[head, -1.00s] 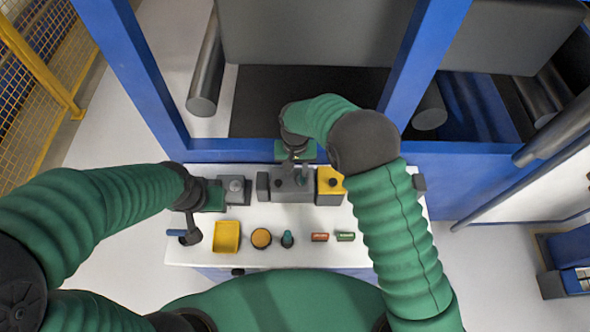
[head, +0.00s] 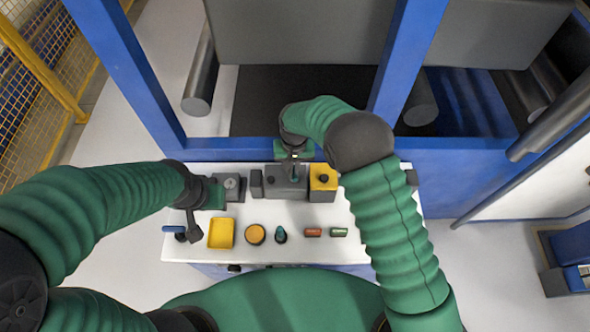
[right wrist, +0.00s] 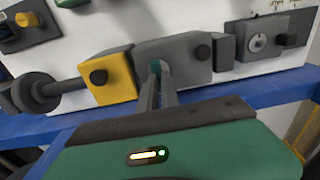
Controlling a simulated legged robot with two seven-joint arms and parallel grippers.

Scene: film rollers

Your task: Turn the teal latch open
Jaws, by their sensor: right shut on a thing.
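My right gripper (head: 293,170) reaches over the panel from behind. My left gripper (head: 191,235) hangs over the panel's left edge, close to a blue-handled part (head: 174,228). I cannot tell whether its fingers are open.
A yellow block with a black knob (head: 323,180) adjoins the grey block. A grey block with a round fitting (head: 229,187) is to the left. A yellow tray (head: 221,233), an orange disc (head: 256,234) and small parts lie in front. Blue machine posts (head: 405,60) rise behind.

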